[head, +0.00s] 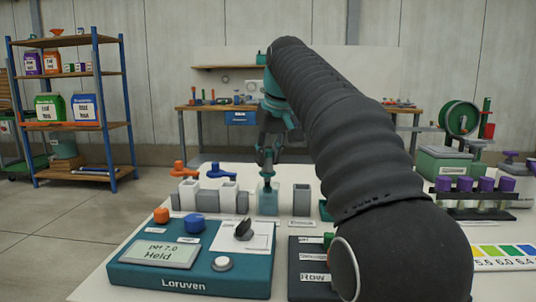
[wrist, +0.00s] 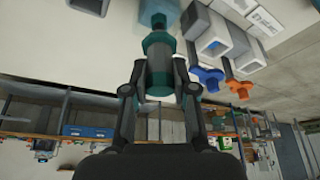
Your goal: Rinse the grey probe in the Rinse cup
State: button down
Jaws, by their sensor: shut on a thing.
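In the head view the probe (head: 267,164) hangs below my gripper (head: 268,148), directly over a translucent teal cup (head: 268,202). The probe's lower end meets the cup's top; I cannot tell how deep it reaches. This cup (wrist: 166,10) also shows at the top of the wrist view. A grey square cup (head: 301,198) stands to its right.
White holders with an orange handle (head: 182,168) and a blue handle (head: 220,171) stand close left of the teal cup. A meter (head: 185,280) reading "pH 7.0 Held" is in front. A rack of purple-capped vials (head: 470,208) stands right. My arm hides the table's middle right.

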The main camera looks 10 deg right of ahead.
jog(key=shift+f, duration=0.1)
jog(key=shift+f+b, duration=0.55)
jog(key=shift+f, duration=0.2)
jog(key=shift+r, duration=0.1)
jog(key=shift+r+p, duration=0.8)
jog(key=shift+p, duration=0.25)
jog(key=shift+f, duration=0.2)
jog(key=shift+f+b, duration=0.55)
jog(key=shift+f, duration=0.15)
